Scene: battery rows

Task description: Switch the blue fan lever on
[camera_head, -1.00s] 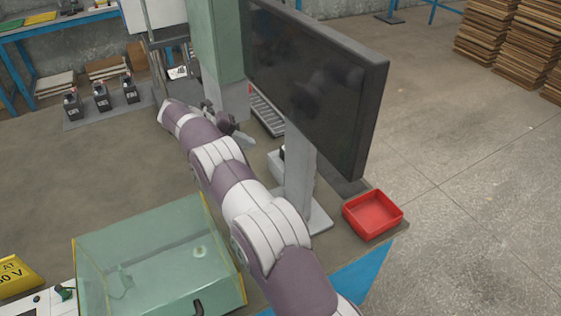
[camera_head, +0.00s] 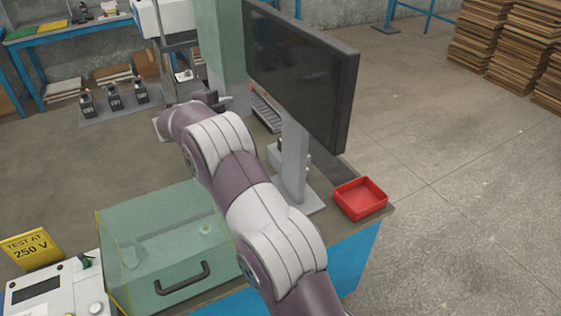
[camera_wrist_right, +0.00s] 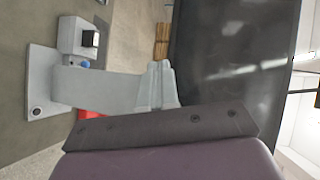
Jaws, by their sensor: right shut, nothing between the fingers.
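A small pale box (camera_wrist_right: 78,38) with a black part on top stands beside the monitor post in the right wrist view. A small blue part (camera_wrist_right: 85,64) shows at its side, perhaps the fan lever; its position is too small to tell. In the head view this box (camera_head: 275,155) is mostly hidden behind the monitor post. My right gripper (camera_head: 226,100) is in front of the green column, left of the monitor. In the right wrist view its pale fingers (camera_wrist_right: 160,70) are together and empty, apart from the box. My left gripper is not in view.
A large monitor (camera_head: 300,75) on a grey post (camera_head: 293,160) stands right of my arm. A red tray (camera_head: 361,198) lies at the table's right corner. A green clear case (camera_head: 165,240) is in front. Several black batteries (camera_head: 114,100) stand at the far left.

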